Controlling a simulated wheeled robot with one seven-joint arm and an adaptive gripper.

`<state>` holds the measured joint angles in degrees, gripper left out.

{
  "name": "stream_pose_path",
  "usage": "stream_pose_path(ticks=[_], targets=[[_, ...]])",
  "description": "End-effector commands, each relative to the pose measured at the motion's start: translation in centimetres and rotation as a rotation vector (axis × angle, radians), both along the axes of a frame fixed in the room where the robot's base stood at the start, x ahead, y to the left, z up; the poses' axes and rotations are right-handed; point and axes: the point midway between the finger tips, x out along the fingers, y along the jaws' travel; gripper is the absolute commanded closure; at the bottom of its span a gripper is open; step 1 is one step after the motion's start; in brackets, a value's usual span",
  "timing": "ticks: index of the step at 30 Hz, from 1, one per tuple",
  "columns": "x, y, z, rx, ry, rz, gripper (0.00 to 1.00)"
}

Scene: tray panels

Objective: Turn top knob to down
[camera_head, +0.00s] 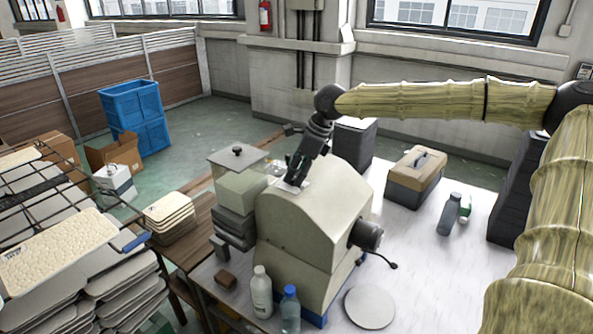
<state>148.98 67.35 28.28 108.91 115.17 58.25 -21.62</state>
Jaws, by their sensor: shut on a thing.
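A beige machine (310,225) stands on the white table, with a small pale panel (291,187) high on its left side. My gripper (294,178) reaches down to this panel from above, fingers pointing down and left. Its fingers are closed at the panel, on what appears to be the top knob. The knob itself is hidden by the fingers, so its angle cannot be told.
A clear-lidded container (238,180) stands left of the machine. Two bottles (262,292) (290,310) and a round grey disc (369,307) are in front. A toolbox (415,177) and a grey bottle (449,214) stand to the right. Stacked trays (60,255) fill the left.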

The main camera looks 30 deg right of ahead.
Motion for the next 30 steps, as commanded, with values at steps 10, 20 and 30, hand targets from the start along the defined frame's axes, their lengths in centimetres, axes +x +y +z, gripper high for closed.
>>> stream_pose_path(ticks=[10,20,30], targets=[[0.17,-0.10,-0.18,0.000,0.002,0.246,0.83],[0.16,-0.08,-0.22,-0.001,0.003,0.355,0.83],[0.09,-0.08,-0.33,-0.001,0.006,0.371,0.83]])
